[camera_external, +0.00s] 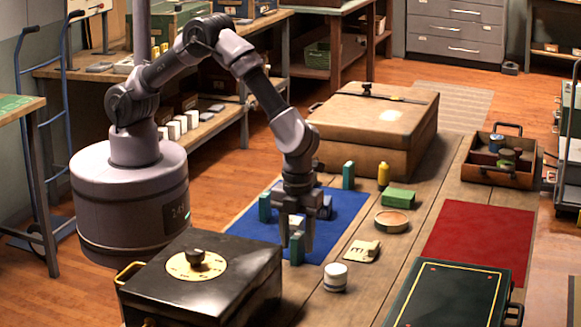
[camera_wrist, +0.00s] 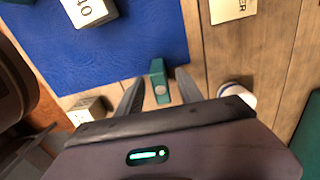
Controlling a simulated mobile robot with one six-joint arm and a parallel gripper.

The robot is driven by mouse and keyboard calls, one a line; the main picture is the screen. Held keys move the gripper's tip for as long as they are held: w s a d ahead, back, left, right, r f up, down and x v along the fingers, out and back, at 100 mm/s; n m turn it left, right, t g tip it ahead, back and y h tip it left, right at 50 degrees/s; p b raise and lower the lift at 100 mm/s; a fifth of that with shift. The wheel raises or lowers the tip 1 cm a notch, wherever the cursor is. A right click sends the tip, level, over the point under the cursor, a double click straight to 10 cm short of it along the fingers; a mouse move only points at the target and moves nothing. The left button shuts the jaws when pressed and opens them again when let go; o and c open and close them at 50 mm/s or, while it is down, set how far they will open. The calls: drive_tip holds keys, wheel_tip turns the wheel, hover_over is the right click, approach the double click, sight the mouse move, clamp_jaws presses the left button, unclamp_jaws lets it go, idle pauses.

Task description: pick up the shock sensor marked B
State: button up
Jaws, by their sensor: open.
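Several small teal upright blocks stand on or near the blue mat (camera_external: 243,236); I cannot read a letter B on any of them. The nearest teal block (camera_external: 297,250) is at the mat's front edge, below my gripper (camera_external: 297,236). In the wrist view this teal block (camera_wrist: 158,74), with a pale round spot, shows between the fingertips of my gripper (camera_wrist: 159,92). My gripper is open and points down; I see no grip on the block. Another teal block (camera_external: 265,208) stands at the mat's left, and one (camera_external: 348,175) at its far edge.
A white jar (camera_external: 335,278) and a paper tag (camera_external: 362,251) lie right of my gripper. A black box (camera_external: 240,265) with a dial stands close in front. A wooden bowl (camera_external: 392,221) and red mat (camera_external: 480,236) are farther right.

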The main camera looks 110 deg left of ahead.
sight(298, 250)
wheel_tip(298, 250, down, 3)
drive_tip(key=shift+w+b, duration=0.1)
drive_tip(key=shift+b, duration=0.2)
drive_tip(key=shift+r, duration=0.2)
drive_tip(key=shift+c, duration=0.6)
clamp_jaws()
drive_tip(key=shift+r, duration=0.1)
